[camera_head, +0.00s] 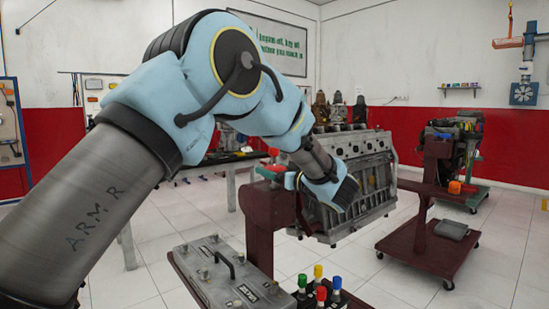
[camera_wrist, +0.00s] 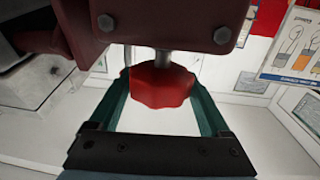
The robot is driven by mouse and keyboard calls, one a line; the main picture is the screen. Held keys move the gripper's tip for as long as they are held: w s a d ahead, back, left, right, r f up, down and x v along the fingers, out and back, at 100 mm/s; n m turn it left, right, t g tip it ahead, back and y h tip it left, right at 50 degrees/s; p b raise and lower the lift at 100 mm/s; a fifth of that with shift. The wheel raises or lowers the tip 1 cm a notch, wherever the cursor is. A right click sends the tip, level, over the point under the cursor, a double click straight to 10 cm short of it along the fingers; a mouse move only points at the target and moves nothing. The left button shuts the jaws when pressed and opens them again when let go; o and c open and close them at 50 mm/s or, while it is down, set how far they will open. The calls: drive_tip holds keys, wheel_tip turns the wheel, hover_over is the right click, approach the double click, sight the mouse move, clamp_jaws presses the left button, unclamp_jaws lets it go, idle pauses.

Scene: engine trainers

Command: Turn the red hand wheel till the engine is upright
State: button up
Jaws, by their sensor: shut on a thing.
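The red hand wheel (camera_wrist: 162,80) has a lobed rim and sits on a metal shaft below a dark red bracket (camera_wrist: 155,18) in the wrist view. My gripper (camera_wrist: 161,92) has its two dark green fingers on either side of the wheel, shut on it. The grey engine block (camera_head: 352,200) hangs on a dark red stand (camera_head: 262,215) in the head view. Its row of top parts faces up, and it looks close to upright, perhaps slightly tilted.
A grey battery-like box (camera_head: 222,275) and several bottles with coloured caps (camera_head: 320,290) stand low in front of the stand. A second engine (camera_head: 452,150) on a red wheeled stand (camera_head: 425,248) is at the right. A workbench stands behind my arm. Tiled floor is free between the stands.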

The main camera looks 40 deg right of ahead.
drive_tip(key=n+y+p, duration=0.1)
drive_tip(key=n+y, duration=0.1)
drive_tip(key=y, duration=0.1)
drive_tip(key=n+y+p, duration=0.2)
drive_tip(key=y, duration=0.2)
drive_tip(key=shift+r+n, duration=0.1)
drive_tip(key=shift+n, duration=0.2)
drive_tip(key=shift+n+g+y+p, duration=0.95)
drive_tip(key=shift+n+y, duration=0.35)
drive_tip(key=shift+y, duration=0.7)
drive_tip(key=shift+a+n+g+y, duration=0.1)
drive_tip(key=shift+n+g+y, duration=0.2)
drive_tip(key=shift+y, duration=0.1)
drive_tip(key=shift+w, duration=0.1)
drive_tip(key=o, duration=1.2)
